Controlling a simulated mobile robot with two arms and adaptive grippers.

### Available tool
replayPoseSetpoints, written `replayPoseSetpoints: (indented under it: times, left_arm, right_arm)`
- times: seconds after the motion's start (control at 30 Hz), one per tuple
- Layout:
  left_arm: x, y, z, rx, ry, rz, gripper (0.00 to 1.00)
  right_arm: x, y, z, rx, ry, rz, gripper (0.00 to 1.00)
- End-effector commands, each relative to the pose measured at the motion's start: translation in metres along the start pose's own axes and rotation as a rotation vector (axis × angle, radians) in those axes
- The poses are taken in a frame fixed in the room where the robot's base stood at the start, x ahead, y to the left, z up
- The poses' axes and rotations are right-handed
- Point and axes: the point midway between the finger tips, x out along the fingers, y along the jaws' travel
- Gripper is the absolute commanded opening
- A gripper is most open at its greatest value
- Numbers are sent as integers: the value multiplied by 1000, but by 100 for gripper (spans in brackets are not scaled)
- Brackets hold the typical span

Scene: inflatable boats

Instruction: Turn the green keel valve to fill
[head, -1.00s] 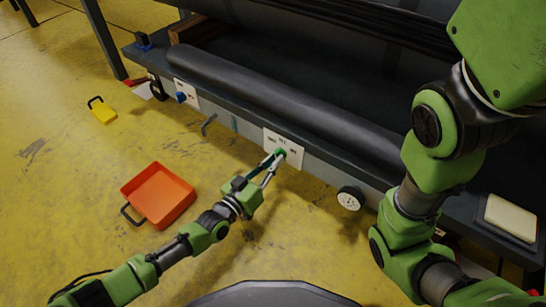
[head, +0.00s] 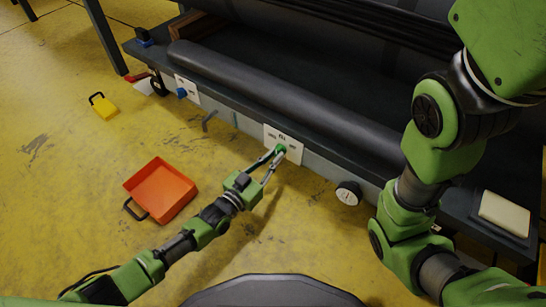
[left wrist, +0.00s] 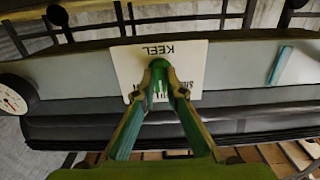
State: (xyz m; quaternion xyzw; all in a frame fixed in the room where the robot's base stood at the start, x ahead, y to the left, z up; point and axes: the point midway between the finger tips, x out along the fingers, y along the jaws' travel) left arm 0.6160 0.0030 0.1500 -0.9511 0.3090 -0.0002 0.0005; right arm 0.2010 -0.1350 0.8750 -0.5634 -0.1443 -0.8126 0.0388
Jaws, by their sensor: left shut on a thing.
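The green keel valve (head: 280,148) sits on a white label plate (head: 296,150) on the front face of the long bench. In the left wrist view the plate (left wrist: 195,60) reads KEEL, upside down, and the green valve knob (left wrist: 159,68) lies between my fingertips. My left gripper (head: 275,156) is shut on the valve; it also shows in the left wrist view (left wrist: 160,90). The fingers cover part of the plate's lettering, so the valve's setting is hard to read. My right arm stands at the right, and its gripper is out of view.
A round gauge (head: 348,193) is right of the plate. A blue valve (head: 182,93) on another white plate (head: 187,88) is to the left. An orange tray (head: 161,190) and a yellow box (head: 104,107) rest on the floor. A dark tube (head: 270,95) lies along the bench.

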Motion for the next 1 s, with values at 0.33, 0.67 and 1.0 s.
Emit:
replayPoseSetpoints:
  times: [0.33,0.67,1.0]
  left_arm:
    - [0,0,1,-1,-1,0,28]
    - [-31,0,2,-2,-4,-1,28]
    - [-100,0,2,-1,-4,0,28]
  right_arm:
    - [0,0,0,0,0,0,40]
    - [0,0,0,0,-1,2,40]
    - [0,0,0,0,0,1,40]
